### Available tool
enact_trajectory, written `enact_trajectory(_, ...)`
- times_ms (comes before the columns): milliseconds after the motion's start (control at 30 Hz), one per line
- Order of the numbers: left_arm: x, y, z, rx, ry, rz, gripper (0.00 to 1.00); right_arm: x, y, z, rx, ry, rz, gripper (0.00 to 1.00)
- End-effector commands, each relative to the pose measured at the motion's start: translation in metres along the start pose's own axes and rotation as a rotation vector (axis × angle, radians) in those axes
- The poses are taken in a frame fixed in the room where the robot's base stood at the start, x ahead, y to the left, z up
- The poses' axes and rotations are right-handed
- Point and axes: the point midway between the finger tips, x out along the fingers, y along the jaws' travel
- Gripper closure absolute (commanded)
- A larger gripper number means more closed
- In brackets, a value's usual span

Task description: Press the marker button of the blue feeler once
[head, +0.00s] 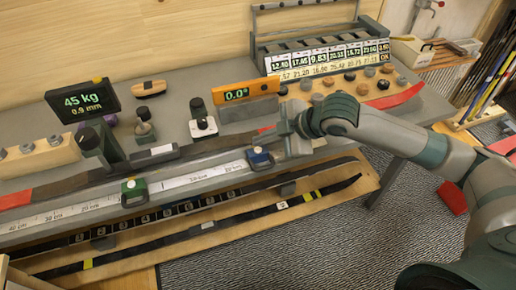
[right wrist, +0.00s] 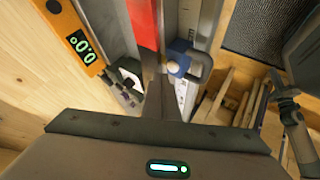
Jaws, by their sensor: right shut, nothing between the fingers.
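The blue feeler (head: 260,158) sits on the white scale rail (head: 190,180) of the bench, right of the green feeler (head: 134,191). In the right wrist view the blue feeler (right wrist: 180,58) is just right of my fingers, with a pale round knob, probably its marker button (right wrist: 173,69), facing the camera. My right gripper (head: 288,128) is shut and empty, above and a little right of the blue feeler in the head view. Its fingers also show in the right wrist view (right wrist: 154,75). I cannot tell a touch; they look apart. My left gripper is not in view.
A ski (head: 70,183) with red ends lies along the bench behind the rail. An orange level (head: 245,92) reading 0.0° and a 45 kg display (head: 82,99) stand behind. Dark skis lie on the lower shelf (head: 350,190).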

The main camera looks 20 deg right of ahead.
Motion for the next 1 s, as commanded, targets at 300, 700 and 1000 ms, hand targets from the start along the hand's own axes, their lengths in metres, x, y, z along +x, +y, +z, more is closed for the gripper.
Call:
enact_trajectory(300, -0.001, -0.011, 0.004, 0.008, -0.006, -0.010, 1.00, 0.000, 0.000, 0.000, 0.000, 0.000, 0.000, 1.00)
enact_trajectory(700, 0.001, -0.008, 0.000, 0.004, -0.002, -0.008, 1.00, 0.000, 0.000, 0.000, 0.000, 0.000, 0.000, 1.00)
enact_trajectory(1000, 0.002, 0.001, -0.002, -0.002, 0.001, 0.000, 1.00, 0.000, 0.000, 0.000, 0.000, 0.000, 0.000, 1.00)
